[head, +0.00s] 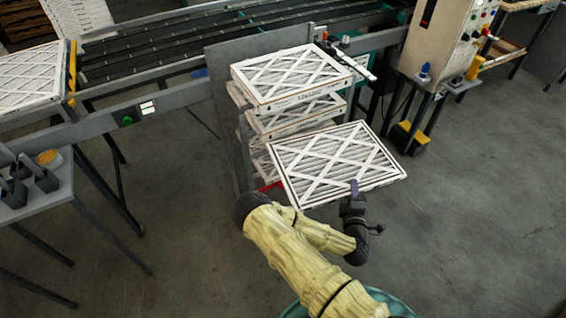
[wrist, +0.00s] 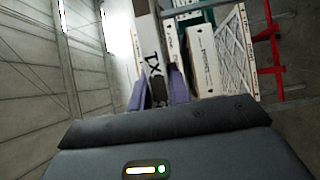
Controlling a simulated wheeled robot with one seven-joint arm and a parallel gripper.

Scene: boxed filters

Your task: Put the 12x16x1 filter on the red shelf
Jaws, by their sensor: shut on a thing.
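My gripper (head: 354,190) is shut on the near edge of a flat white pleated filter (head: 325,160) with a lattice face, held out roughly level in front of the rack. In the wrist view, the purple fingers of my gripper (wrist: 158,88) pinch the filter's edge (wrist: 152,55); only part of its printed size shows, so I cannot read it in full. A small part of the red shelf (head: 268,187) shows low at the rack, mostly hidden behind the held filter. Red framing (wrist: 270,58) also shows at the right in the wrist view.
Several other filters (head: 290,77) sit on the rack's levels behind the held one. A grey panel (head: 228,110) stands at the rack's left. A conveyor (head: 150,45) runs behind, and a control cabinet (head: 438,40) stands back right. The floor at right is clear.

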